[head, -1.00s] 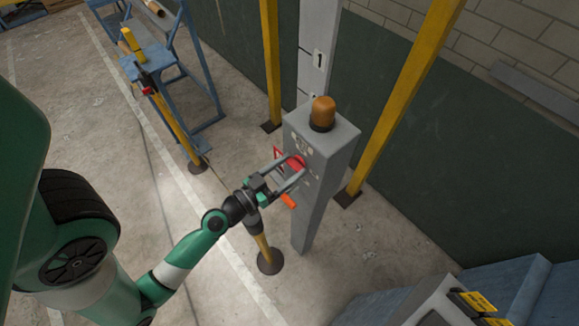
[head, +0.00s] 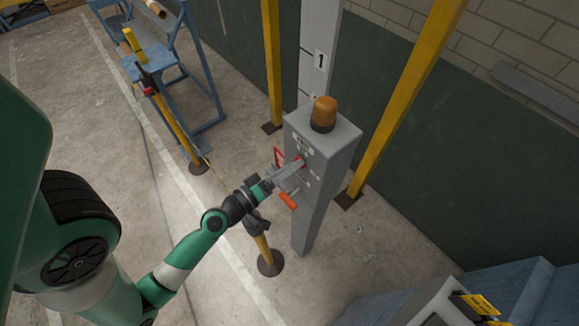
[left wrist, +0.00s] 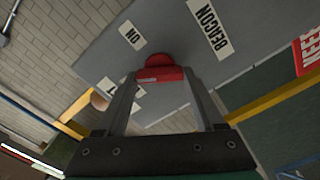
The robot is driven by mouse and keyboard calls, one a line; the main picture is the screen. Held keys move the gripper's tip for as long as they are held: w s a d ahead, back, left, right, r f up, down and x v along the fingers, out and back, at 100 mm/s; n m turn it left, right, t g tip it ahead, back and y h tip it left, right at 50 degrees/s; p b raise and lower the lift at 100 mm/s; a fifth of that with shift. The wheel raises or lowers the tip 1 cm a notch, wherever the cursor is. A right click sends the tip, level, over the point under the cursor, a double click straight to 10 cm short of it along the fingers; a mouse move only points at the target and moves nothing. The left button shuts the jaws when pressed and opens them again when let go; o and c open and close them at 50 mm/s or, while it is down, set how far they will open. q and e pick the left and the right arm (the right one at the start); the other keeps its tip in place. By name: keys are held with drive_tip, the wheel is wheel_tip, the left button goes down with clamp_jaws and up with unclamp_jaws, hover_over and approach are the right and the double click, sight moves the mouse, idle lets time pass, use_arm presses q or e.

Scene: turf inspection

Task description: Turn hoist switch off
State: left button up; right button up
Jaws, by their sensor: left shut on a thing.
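The grey control post (head: 318,190) stands upright with an amber beacon (head: 323,114) on top. A red switch knob (head: 300,161) is on its front face. The knob also shows in the left wrist view (left wrist: 162,73), between the fingertips. My left gripper (head: 293,168) is shut on this knob, reaching from the lower left. In the left wrist view, an ON label (left wrist: 132,35) and a BEACON label (left wrist: 211,29) are seen tilted on the grey panel. Another label is partly hidden behind a finger. My right gripper is not in view.
An orange handle (head: 288,201) sticks out below the gripper. Yellow posts (head: 405,95) stand behind the control post. A yellow-and-black barrier post (head: 264,250) stands close to my left forearm. A blue stand (head: 195,70) is at the upper left.

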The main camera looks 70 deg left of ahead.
use_arm(q)
drive_tip(key=n, duration=0.6)
drive_tip(key=shift+f+n, duration=0.1)
drive_tip(key=shift+n, duration=0.2)
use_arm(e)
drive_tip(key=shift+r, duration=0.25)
use_arm(q)
drive_tip(key=o, duration=1.4)
drive_tip(key=shift+s, duration=0.1)
